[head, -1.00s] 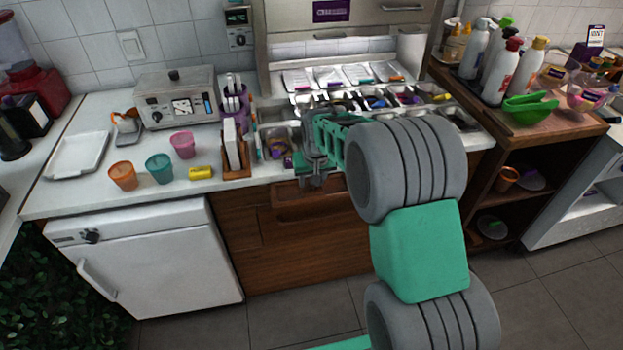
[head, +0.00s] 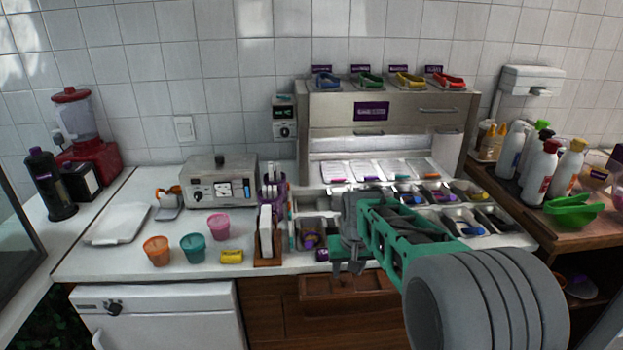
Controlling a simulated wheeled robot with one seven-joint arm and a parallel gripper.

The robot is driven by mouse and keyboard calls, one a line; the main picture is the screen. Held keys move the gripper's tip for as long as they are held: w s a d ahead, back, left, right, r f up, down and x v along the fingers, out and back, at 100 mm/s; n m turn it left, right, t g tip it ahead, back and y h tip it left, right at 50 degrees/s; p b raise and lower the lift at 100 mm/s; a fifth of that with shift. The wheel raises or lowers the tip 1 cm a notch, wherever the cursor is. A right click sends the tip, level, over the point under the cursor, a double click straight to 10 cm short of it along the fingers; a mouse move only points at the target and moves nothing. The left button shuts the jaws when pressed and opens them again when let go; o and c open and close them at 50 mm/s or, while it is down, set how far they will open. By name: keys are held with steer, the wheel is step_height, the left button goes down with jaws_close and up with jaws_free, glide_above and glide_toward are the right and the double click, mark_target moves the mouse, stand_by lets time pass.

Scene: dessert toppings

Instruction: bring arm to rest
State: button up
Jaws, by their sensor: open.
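My gripper (head: 349,266) is in the head view, at the front edge of the counter, before the topping bins. It hangs at the end of my green and grey arm, which reaches in from the lower right. Its jaws are open, and I see nothing held between them. My wrist and forearm hide part of the bins and of the counter's front edge.
Orange (head: 157,251), teal (head: 193,248) and pink (head: 218,226) cups and a yellow item (head: 231,257) stand on the counter at left. A napkin holder (head: 267,237) is just left of my gripper. Squeeze bottles (head: 541,170) and a green bowl (head: 573,212) stand at right.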

steer(key=s+f+g, duration=0.2)
steer(key=s+f, duration=0.1)
steer(key=s, duration=0.6)
steer(key=s+f+g, duration=0.1)
steer(key=s+f, duration=0.1)
steer(key=s, duration=0.8)
steer(key=s+r+t, duration=0.3)
steer(key=s+r, duration=0.1)
steer(key=r, duration=0.4)
steer(key=shift+r, duration=0.25)
